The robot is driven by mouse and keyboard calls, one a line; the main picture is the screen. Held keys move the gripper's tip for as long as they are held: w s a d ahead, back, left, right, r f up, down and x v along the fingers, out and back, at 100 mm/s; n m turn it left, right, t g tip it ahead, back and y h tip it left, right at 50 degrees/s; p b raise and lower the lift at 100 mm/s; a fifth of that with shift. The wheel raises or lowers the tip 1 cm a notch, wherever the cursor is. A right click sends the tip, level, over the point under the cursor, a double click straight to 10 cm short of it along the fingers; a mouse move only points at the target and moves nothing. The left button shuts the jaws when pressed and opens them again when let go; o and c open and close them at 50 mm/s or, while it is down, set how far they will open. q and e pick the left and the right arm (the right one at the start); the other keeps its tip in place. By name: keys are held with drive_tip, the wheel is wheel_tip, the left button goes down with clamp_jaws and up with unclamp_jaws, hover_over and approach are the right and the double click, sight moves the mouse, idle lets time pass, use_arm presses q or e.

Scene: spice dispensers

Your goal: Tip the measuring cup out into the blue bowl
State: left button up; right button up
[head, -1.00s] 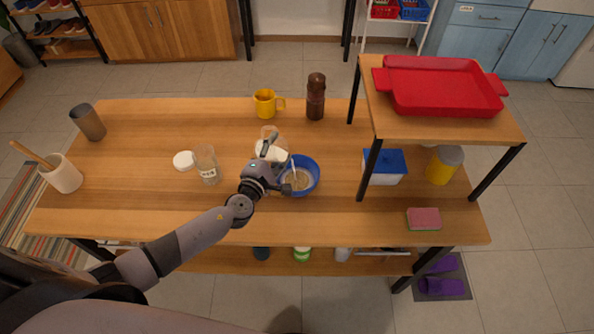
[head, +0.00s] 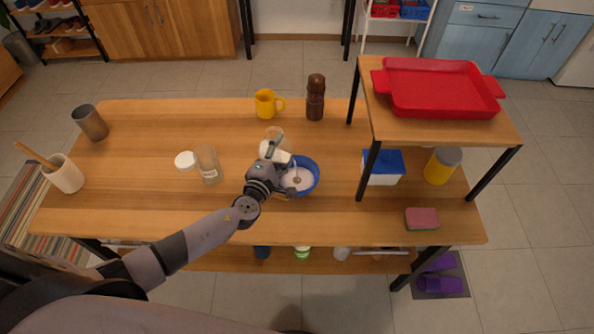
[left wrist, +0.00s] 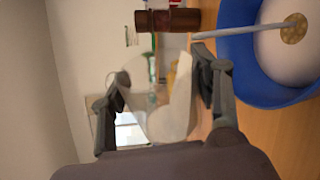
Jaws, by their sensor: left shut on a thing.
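My left gripper (head: 274,158) is shut on the clear measuring cup (head: 275,134), just left of and above the blue bowl (head: 316,182). In the left wrist view the gripper (left wrist: 160,90) has the see-through cup (left wrist: 165,122) between its fingers, with whitish contents inside. My right gripper is not in view.
A clear jar (head: 208,166) and white lid (head: 185,160) stand left of my arm. A yellow mug (head: 266,104) and brown pepper mill (head: 315,98) stand behind. A raised shelf with a red tray (head: 440,88) is at right.

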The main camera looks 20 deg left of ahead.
use_arm(q)
drive_tip(key=shift+d+r+m+p, duration=0.15)
drive_tip(key=shift+d+m+p, duration=0.3)
drive_tip(key=shift+p, duration=0.2)
drive_tip(key=shift+d+r+m+y+p, duration=0.25)
drive_tip(key=shift+d+m+y+p, duration=0.1)
drive_tip(key=shift+m+p, duration=0.9)
idle(0.8)
